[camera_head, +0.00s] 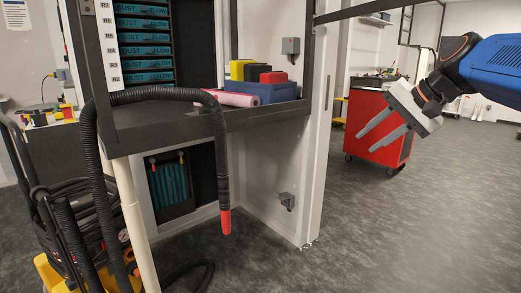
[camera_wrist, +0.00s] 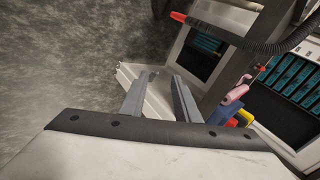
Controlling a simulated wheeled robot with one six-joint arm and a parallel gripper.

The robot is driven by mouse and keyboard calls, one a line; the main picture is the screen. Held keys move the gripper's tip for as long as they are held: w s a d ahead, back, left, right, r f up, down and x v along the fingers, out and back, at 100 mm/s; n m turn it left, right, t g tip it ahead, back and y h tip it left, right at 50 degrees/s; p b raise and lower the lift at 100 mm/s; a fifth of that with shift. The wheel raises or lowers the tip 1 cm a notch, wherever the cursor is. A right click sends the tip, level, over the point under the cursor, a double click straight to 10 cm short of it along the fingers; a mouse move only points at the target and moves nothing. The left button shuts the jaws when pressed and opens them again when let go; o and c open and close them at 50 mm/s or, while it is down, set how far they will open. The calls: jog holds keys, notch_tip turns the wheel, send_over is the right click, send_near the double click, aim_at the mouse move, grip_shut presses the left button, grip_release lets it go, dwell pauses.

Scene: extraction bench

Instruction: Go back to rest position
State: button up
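My gripper (camera_head: 367,142) hangs in the air at the right of the head view, at the end of my blue arm. Its two grey fingers point down and to the left, in front of a red cabinet in the picture. In the wrist view the two fingers of my gripper (camera_wrist: 165,77) stand apart with nothing between them, so it is open and empty. A black corrugated hose (camera_head: 160,94) with a red end (camera_head: 226,222) hangs over the bench edge, well left of my gripper.
The bench shelf (camera_head: 262,117) holds a blue bin (camera_head: 264,93) with yellow, black and red items and a pink roll (camera_head: 232,99). A red wheeled cabinet (camera_head: 377,128) stands behind. A vacuum unit (camera_head: 75,235) is at left. The floor at right is clear.

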jog(key=s+f+n+g+h, duration=0.2)
jog(key=s+f+n+h, duration=0.3)
jog(key=s+f, duration=1.9)
jog(key=shift+s+d+f+n, duration=0.3)
jog(key=shift+f+n, duration=0.8)
jog(key=shift+f, duration=1)
jog(key=shift+a, duration=0.1)
